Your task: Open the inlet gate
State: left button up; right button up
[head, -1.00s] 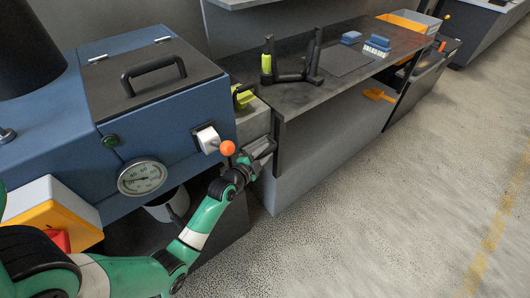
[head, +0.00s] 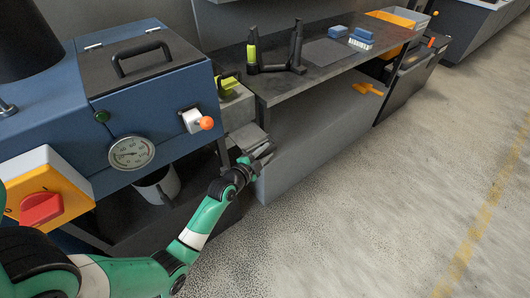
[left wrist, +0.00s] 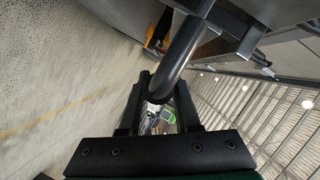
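My left gripper (head: 266,153) is in front of the bench's near left corner, low and to the right of the blue machine (head: 165,95). Its two fingers stand apart. In the left wrist view a thick dark curved bar (left wrist: 182,50) reaches down toward the space between the fingers (left wrist: 162,105); I cannot tell whether they touch it. A grey block (head: 249,137) is just behind the gripper and partly hidden. I cannot tell which part is the inlet gate. My right gripper is not in view.
The machine has a lid with a black handle (head: 146,57), a gauge (head: 131,152) and a red switch (head: 41,208). The dark bench (head: 280,86) holds a black stand (head: 296,48) and blue brushes (head: 361,40). The floor at right is clear.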

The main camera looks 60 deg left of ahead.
pick_arm(q)
jog(key=shift+o, duration=1.2)
jog(key=shift+s+a, duration=0.15)
jog(key=shift+a, duration=0.3)
jog(key=shift+o, duration=1.1)
jog(key=shift+d, duration=0.25)
jog(key=shift+s+a, duration=0.1)
jog(key=p+v, duration=0.4)
jog(key=v, duration=0.7)
jog(key=shift+d, duration=0.25)
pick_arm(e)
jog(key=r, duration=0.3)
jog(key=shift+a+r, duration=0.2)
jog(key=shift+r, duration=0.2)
